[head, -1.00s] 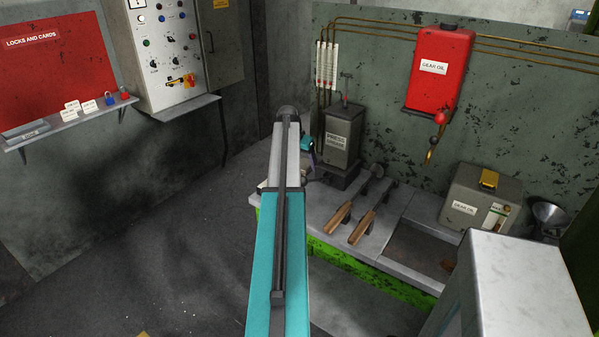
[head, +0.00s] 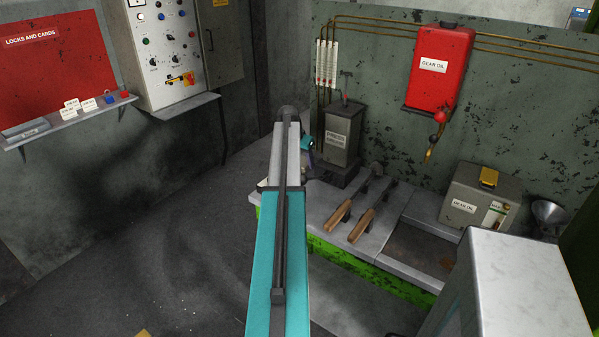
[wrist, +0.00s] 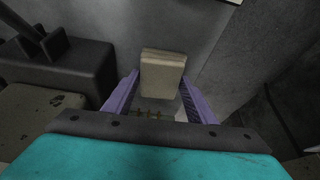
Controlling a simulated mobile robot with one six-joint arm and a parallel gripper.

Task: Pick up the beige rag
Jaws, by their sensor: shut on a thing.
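In the wrist view a beige block-like piece (wrist: 163,73), which I take to be the folded beige rag, sits between the purple fingers of my gripper (wrist: 162,95). My gripper is shut on it. A grey surface lies beyond it, and I cannot tell how far apart they are. In the head view my teal arm hides the rag and most of the gripper; only a small part of the wrist shows beside the press grease can (head: 341,132).
The green-edged bench (head: 330,205) carries two wooden-handled tools (head: 362,225), a shallow tray (head: 420,250) and a gear oil box (head: 480,198). A red gear oil tank (head: 440,68) hangs on the wall. A light grey cabinet (head: 515,285) stands at front right. The floor at left is open.

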